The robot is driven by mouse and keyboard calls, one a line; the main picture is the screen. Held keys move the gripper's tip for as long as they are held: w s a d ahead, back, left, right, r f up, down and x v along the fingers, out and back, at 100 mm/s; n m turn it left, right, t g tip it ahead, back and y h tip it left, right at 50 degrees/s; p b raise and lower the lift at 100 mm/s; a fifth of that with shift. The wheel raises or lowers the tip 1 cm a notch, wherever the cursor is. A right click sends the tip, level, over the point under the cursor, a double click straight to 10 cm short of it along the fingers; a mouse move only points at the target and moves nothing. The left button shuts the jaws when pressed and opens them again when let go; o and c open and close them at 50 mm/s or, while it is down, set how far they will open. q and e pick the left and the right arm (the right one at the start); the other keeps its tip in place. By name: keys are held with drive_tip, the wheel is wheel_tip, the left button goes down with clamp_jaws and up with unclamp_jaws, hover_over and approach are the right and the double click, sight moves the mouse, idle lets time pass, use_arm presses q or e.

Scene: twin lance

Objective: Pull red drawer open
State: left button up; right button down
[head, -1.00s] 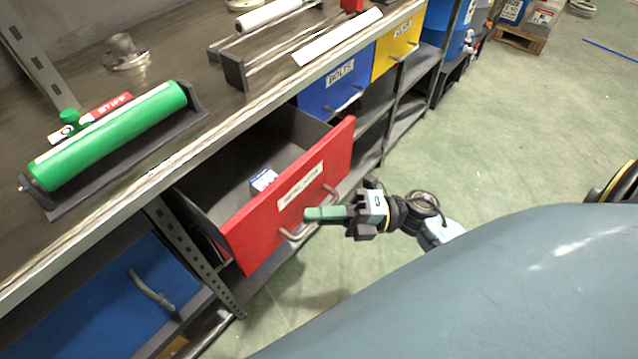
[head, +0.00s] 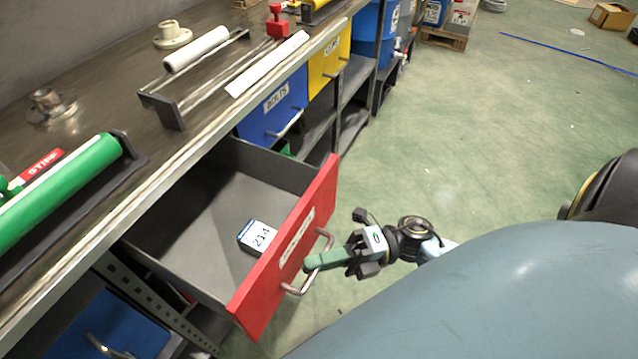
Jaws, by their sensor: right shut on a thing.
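The red drawer (head: 262,297) stands pulled well out from under the workbench, its grey inside showing. A small blue and white box marked 214 (head: 257,236) lies in it. The drawer's metal handle (head: 324,243) is on its front face. My right gripper (head: 318,262) is at the handle, its green fingers shut on it; the finger tips partly hide the middle of the handle. My left gripper is not in view.
The workbench (head: 100,140) carries a green roll (head: 60,190), a white roll (head: 196,48) and a red clamp-like part (head: 278,22). Closed blue (head: 272,108) and yellow (head: 328,62) drawers are beyond.

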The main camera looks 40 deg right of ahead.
drive_tip(key=c, duration=1.5)
unclamp_jaws()
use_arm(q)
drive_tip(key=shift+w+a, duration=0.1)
use_arm(e)
drive_tip(key=v, duration=1.3)
drive_tip(key=shift+d, duration=0.25)
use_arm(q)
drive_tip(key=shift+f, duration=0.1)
